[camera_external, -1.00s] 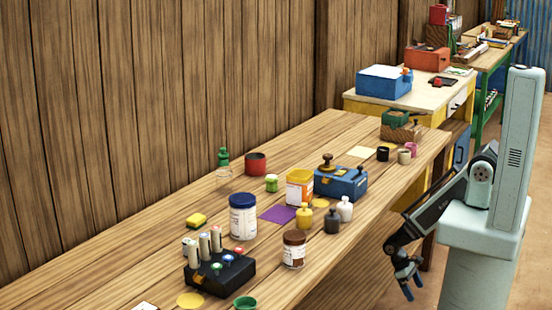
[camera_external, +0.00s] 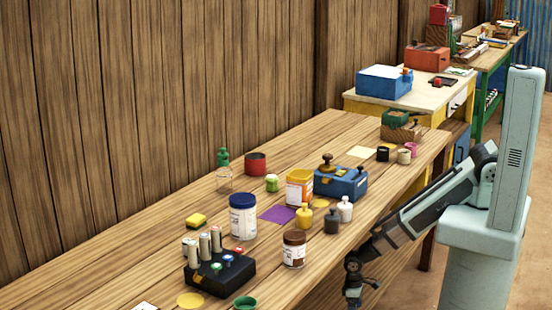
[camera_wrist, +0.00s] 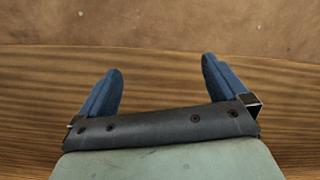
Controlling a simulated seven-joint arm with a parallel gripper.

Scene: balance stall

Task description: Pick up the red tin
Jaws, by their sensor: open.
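The red tin (camera_external: 255,163) is a short, round, open-topped tin. It stands upright near the back edge of the long wooden table (camera_external: 130,270), beside a clear bottle with a green top (camera_external: 223,172). My gripper (camera_external: 354,292) is low at the table's front edge, far to the right of and nearer the camera than the tin. In the wrist view my gripper (camera_wrist: 160,68) has its two blue fingers wide apart with nothing between them. The tin is outside the wrist view.
Between gripper and tin stand a brown-lidded jar (camera_external: 293,249), black (camera_external: 332,221) and yellow weights (camera_external: 304,216), an orange-and-white tub (camera_external: 299,187) and a blue box (camera_external: 341,183). A white jar (camera_external: 243,217) and black block (camera_external: 220,274) stand left.

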